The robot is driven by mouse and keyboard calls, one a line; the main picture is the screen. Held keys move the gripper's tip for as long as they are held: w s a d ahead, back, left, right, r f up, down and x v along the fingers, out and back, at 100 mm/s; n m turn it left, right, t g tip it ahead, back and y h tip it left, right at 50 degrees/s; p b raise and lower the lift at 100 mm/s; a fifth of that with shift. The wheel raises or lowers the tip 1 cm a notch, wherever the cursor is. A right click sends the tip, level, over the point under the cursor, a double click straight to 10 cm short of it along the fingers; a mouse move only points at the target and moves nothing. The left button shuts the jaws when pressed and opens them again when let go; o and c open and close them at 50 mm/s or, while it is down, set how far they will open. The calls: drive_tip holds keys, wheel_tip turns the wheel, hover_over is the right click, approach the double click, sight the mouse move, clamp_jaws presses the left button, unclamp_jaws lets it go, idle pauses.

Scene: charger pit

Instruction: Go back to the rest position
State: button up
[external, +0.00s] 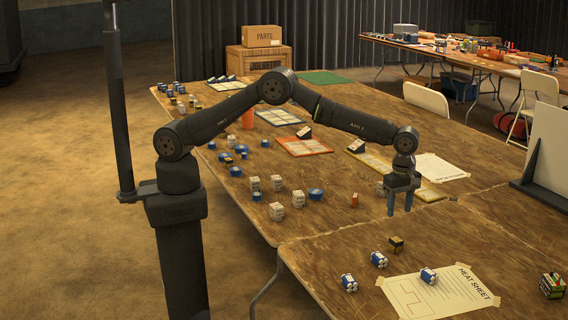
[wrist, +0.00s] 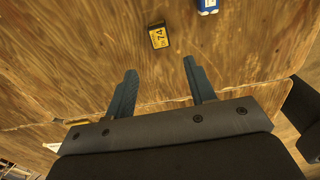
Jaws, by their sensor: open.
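My gripper (external: 400,202) hangs at the end of my outstretched arm above the wooden table (external: 335,230), near the seam between two table sections. Its two fingers point down and stand apart with nothing between them. In the wrist view my gripper (wrist: 160,90) is also open and empty. A small black block with a yellow label reading 74 (wrist: 158,36) lies on the wood beyond the fingertips. In the external view a black and yellow block (external: 396,244) lies on the table just below and in front of the gripper.
Blue and white battery packs (external: 379,260) lie near the heat sheet (external: 440,294). A dark-framed white panel (external: 545,150) stands at the right. Bare wood surrounds the space below the gripper.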

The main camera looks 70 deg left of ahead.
sight(396, 238)
drive_tip(key=shift+f, duration=0.1)
wheel_tip(396, 238, down, 12)
drive_tip(key=shift+r, duration=1.9)
drive_tip(key=shift+f, duration=0.1)
